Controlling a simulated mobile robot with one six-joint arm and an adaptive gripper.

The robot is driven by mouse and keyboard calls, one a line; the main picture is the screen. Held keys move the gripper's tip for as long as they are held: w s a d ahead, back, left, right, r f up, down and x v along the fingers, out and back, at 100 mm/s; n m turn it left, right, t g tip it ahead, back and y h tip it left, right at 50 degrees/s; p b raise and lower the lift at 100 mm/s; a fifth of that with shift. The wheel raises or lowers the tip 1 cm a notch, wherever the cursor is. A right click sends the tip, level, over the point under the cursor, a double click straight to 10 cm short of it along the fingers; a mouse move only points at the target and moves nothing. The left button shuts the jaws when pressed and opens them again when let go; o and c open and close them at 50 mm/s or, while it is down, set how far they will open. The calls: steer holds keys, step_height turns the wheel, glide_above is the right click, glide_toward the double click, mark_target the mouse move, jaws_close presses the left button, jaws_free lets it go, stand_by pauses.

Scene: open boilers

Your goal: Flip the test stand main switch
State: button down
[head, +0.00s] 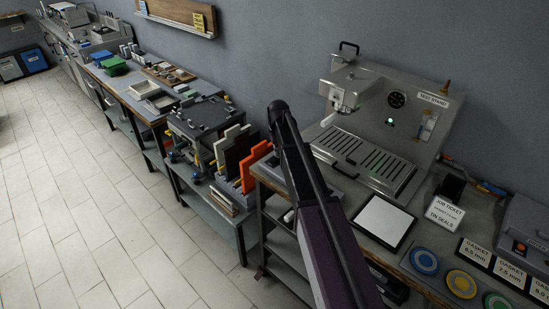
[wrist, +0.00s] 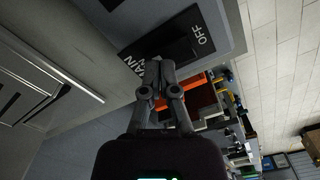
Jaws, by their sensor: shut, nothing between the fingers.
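The test stand (head: 375,100) is a grey metal machine with a sign, a round dial and a lit green lamp, on the bench at the right of the head view. In the wrist view, a black switch plate (wrist: 180,38) on a grey panel carries the white words MAIN and OFF. My gripper (wrist: 157,66) is shut and empty, its fingertips overlapping the plate's edge near the word MAIN. I cannot tell whether they touch it. The fingertips hide part of the plate, and the switch's position is unclear. In the head view, I cannot make out the gripper behind my arm.
Orange and dark boards (head: 256,166) stand in a rack left of the stand. The tiled floor at the left is clear.

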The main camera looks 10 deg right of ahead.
steer(key=shift+r+p, duration=2.95)
steer(key=shift+r, duration=0.25)
steer(key=s+f+b, duration=0.3)
steer(key=s, duration=1.1)
steer(key=s+f+m+b, duration=0.1)
steer(key=s+f+b, duration=0.2)
steer(key=s, duration=1.2)
steer(key=shift+a, duration=0.15)
